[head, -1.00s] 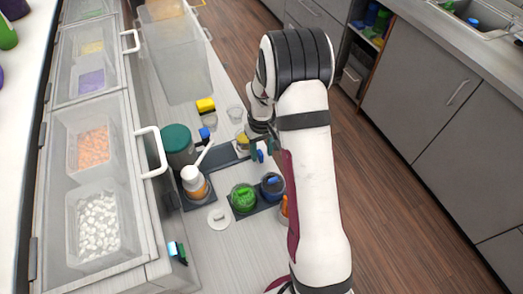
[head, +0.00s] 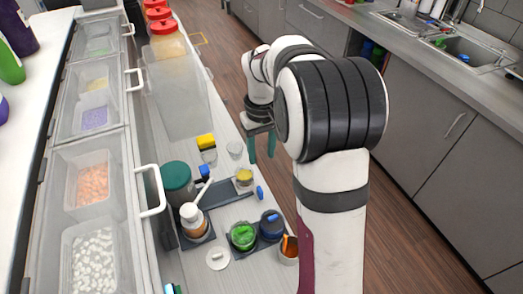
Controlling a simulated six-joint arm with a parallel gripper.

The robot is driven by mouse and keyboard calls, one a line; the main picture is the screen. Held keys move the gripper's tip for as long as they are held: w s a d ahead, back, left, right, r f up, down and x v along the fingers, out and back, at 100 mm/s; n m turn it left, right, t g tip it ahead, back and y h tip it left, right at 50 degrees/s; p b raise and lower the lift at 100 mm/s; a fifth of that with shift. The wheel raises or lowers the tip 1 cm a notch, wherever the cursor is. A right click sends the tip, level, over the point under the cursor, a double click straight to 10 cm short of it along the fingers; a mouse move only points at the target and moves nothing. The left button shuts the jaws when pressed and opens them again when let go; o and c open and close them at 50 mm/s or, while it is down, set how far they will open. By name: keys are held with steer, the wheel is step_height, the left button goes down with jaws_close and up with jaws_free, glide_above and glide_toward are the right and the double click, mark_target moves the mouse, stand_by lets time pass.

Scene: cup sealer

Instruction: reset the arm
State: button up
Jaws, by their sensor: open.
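My gripper (head: 261,145) is in the head view, with its two green fingers pointing down and apart. It is open and holds nothing. It hangs at the right edge of the counter, to the right of the small clear cups, with the wood floor behind it. My white arm with its black joint bands fills the right middle of the view.
On the counter (head: 225,213) stand a dark green canister (head: 178,184), a white pump bottle (head: 193,219), a green-filled cup (head: 243,236), a dark blue cup (head: 271,224) and a cup with yellow contents (head: 244,177). Clear-lidded bins (head: 92,185) line the left. Floor is free at right.

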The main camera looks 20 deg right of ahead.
steer(key=s+a+r+m, duration=0.1)
steer(key=s+a, duration=0.3)
steer(key=s, duration=0.5)
steer(key=s+a+r+m+y, duration=0.1)
steer(key=s+a, duration=0.3)
steer(key=s, duration=0.5)
steer(key=s+a+r+m, duration=0.1)
steer(key=s+a+m, duration=0.2)
steer(key=s, duration=0.6)
steer(key=shift+s+a+r+m+y, duration=0.2)
steer(key=shift+a+m+y, duration=0.15)
steer(key=shift+a, duration=0.5)
